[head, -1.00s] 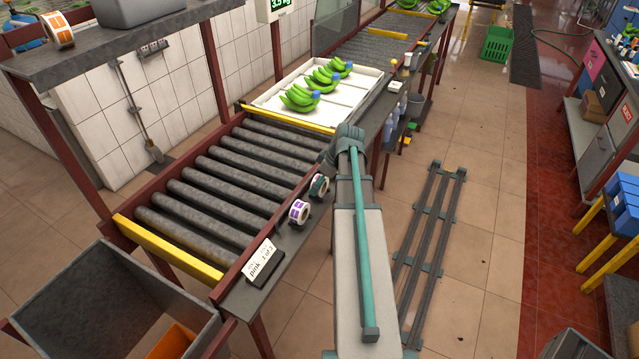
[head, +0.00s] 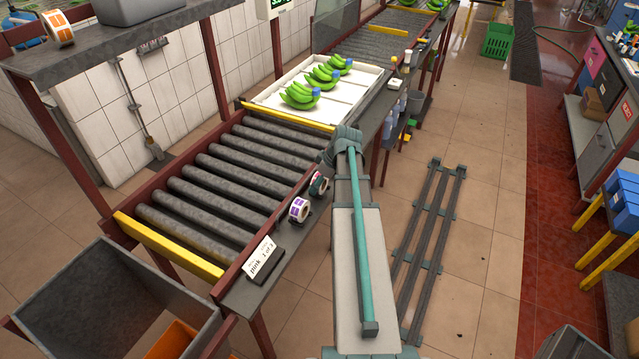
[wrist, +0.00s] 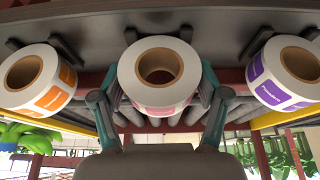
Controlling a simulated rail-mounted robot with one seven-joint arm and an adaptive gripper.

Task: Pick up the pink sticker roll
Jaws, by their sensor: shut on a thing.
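The pink sticker roll (wrist: 158,78) is a white roll with a brown core and pink labels, in the middle of the wrist view. My gripper (wrist: 163,95) has a teal finger on each side of it and is shut on it. The roll still appears at its dark holder on the shelf edge; I cannot tell whether it is lifted. In the head view the roll (head: 318,184) is small, and my arm hides most of the gripper.
In the wrist view, an orange-label roll (wrist: 38,80) is at left and a purple-label roll (wrist: 285,75) at right, both close by. A card reading "pink" (head: 261,258) stands near the purple roll. The roller conveyor (head: 215,185) and white banana tray (head: 350,105) lie alongside.

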